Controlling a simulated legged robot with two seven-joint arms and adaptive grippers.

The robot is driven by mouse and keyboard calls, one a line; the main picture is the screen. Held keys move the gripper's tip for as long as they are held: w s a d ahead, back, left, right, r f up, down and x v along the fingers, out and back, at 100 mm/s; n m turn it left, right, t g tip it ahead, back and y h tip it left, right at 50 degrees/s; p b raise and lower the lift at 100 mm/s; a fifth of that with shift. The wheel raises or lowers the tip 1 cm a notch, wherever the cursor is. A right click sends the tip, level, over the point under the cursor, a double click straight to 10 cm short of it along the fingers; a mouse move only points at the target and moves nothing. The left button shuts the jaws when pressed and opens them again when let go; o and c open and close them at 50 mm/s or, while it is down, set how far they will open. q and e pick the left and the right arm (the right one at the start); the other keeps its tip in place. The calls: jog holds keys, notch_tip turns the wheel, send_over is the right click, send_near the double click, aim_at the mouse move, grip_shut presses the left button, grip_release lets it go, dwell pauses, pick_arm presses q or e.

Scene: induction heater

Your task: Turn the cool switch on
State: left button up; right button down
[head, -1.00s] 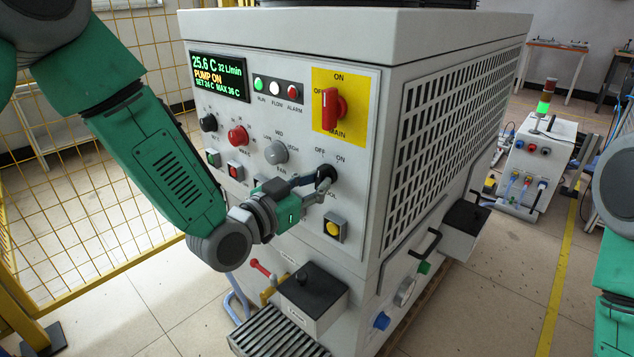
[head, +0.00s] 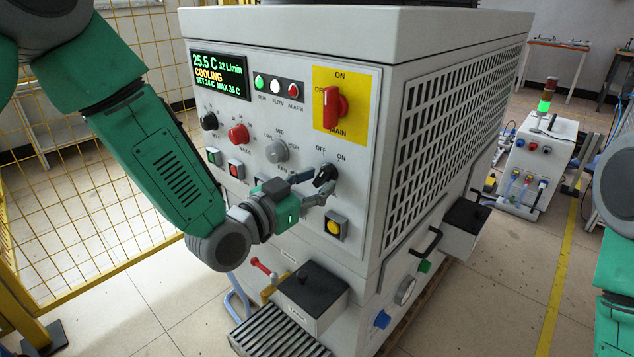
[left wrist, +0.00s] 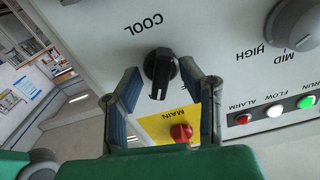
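The cool switch (head: 326,175) is a black rotary knob under OFF and ON marks on the machine's front panel. Its bar tilts toward ON. It also shows in the left wrist view (left wrist: 160,72), below the upside-down COOL label. My left gripper (head: 314,187) is at the knob. In the left wrist view its blue-padded fingers (left wrist: 158,88) are apart, one on each side of the knob; the right one lies very close to it, and contact is unclear. The display (head: 219,76) reads 25.5 C and COOLING. My right gripper is out of view.
The red main switch (head: 333,107) on its yellow plate is above the knob. A grey fan knob (head: 277,151) is to the left, and a yellow button (head: 333,228) is below. A small black-topped box (head: 312,288) juts out lower down.

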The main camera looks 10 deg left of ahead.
pick_arm(q)
jog(key=v, duration=1.1)
jog(key=shift+s+a, duration=0.3)
jog(key=shift+f, duration=0.1)
